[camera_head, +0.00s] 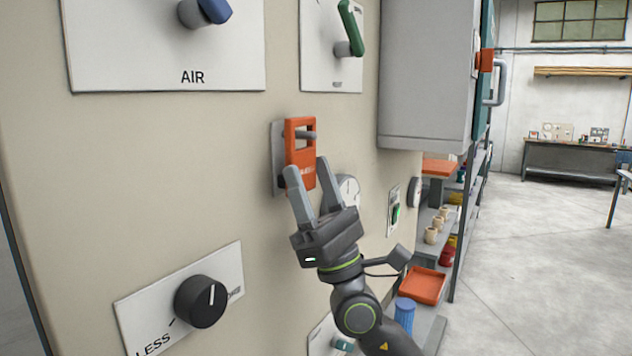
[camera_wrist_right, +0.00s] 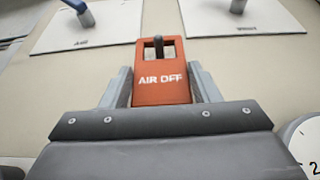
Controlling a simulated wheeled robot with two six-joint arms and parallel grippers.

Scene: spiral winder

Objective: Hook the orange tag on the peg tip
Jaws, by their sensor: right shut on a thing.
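The orange tag (camera_head: 299,172) is upright in front of a small grey plate (camera_head: 278,160) on the beige machine panel. It has a window in its upper part and reads "AIR OFF" in the wrist view (camera_wrist_right: 161,93). The grey peg (camera_head: 306,135) shows in that window and appears to stick out through it; its dark tip also shows in the wrist view (camera_wrist_right: 158,46). My right gripper (camera_head: 307,170) is shut on the tag's lower part, one finger on each side. How deep the tag sits on the peg is hard to tell. My left gripper is out of view.
A blue-handled AIR valve (camera_head: 205,12) and a green lever (camera_head: 350,30) are above the tag. A black knob (camera_head: 201,301) is at lower left. A round gauge (camera_head: 347,190) is close right of my gripper. A grey cabinet (camera_head: 425,75) juts out at upper right.

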